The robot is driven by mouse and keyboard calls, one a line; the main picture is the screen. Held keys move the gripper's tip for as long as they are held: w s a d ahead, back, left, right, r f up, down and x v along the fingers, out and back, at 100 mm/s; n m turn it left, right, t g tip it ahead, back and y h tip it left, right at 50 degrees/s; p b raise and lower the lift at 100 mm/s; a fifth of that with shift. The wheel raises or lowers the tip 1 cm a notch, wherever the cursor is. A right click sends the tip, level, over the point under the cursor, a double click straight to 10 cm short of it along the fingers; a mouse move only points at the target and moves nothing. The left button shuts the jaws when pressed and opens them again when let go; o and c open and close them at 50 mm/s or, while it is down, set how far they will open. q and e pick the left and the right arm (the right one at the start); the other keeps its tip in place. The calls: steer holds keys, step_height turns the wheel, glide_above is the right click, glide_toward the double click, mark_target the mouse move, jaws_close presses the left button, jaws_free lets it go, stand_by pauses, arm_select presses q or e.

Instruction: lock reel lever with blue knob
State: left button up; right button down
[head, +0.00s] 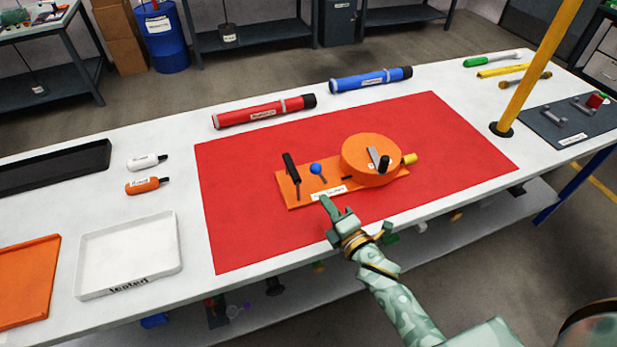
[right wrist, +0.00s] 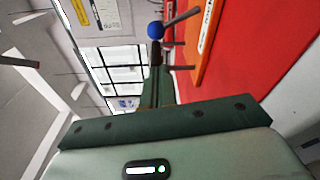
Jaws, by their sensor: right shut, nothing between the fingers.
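An orange reel (head: 358,147) with a grey crank and a black handle sits on an orange base plate (head: 291,199) on the red mat. A short lever with a blue knob (head: 315,169) stands on the plate, left of the reel drum. A black-handled lever (head: 291,168) stands at the plate's left end. My right gripper (head: 325,201) is shut and empty at the plate's front edge, nearer the camera than the knob. In the right wrist view the blue knob (right wrist: 156,30) shows just beyond the fingertips; I cannot tell whether they touch. My left gripper is out of view.
The red mat (head: 245,235) is clear around the plate. A red tube (head: 250,114) and a blue tube (head: 365,80) lie behind it. A yellow post (head: 540,65) rises at the right. A white tray (head: 130,257) lies at the left.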

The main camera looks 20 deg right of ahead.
mark_target(319, 175)
steer(key=w, duration=0.3)
steer(key=w+a+b, duration=0.1)
steer(key=w, duration=0.2)
steer(key=w+b, duration=0.1)
steer(key=w, duration=0.3)
steer(key=shift+a+f, duration=0.15)
steer(key=shift+a, duration=0.1)
